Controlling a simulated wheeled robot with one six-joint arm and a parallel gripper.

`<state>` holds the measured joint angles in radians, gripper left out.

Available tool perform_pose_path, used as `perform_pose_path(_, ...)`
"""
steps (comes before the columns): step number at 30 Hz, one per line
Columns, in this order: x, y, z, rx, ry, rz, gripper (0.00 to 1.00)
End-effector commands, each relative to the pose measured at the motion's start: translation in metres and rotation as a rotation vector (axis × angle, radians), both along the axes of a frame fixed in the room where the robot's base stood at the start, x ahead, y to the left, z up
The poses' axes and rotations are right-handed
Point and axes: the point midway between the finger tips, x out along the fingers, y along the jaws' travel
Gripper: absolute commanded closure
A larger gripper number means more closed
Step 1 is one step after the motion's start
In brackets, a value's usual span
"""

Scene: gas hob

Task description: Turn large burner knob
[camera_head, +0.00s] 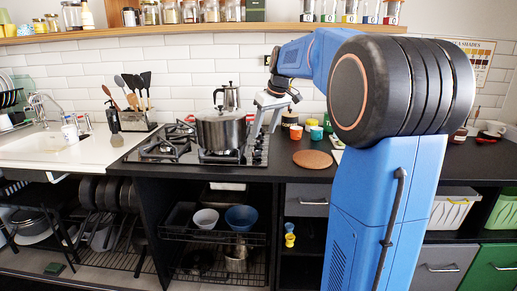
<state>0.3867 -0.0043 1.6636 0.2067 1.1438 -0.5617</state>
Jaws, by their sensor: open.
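The gas hob (165,157) is set in the dark worktop, with black grates and a steel surface. Small knobs seem to line its right edge (259,152), but they are too small to tell which is the large burner's. My gripper (262,131) is open and points down over the right side of the hob, just right of the steel pot. Its fingers are spread and nothing shows between them. I cannot tell whether a fingertip touches a knob.
A lidded steel pot (221,132) stands on the front right burner, close to my gripper. A moka pot (231,97) is behind it. A round wooden board (313,159) and small cups (316,133) are to the right. Utensils (138,95) stand left.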

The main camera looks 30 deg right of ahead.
Motion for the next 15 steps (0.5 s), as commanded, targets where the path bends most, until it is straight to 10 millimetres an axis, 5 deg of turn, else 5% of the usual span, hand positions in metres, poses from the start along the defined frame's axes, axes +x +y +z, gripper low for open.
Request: perform_pose_path(15, 0.032, 0.004, -0.079, -0.001, 0.001, 0.001, 0.5)
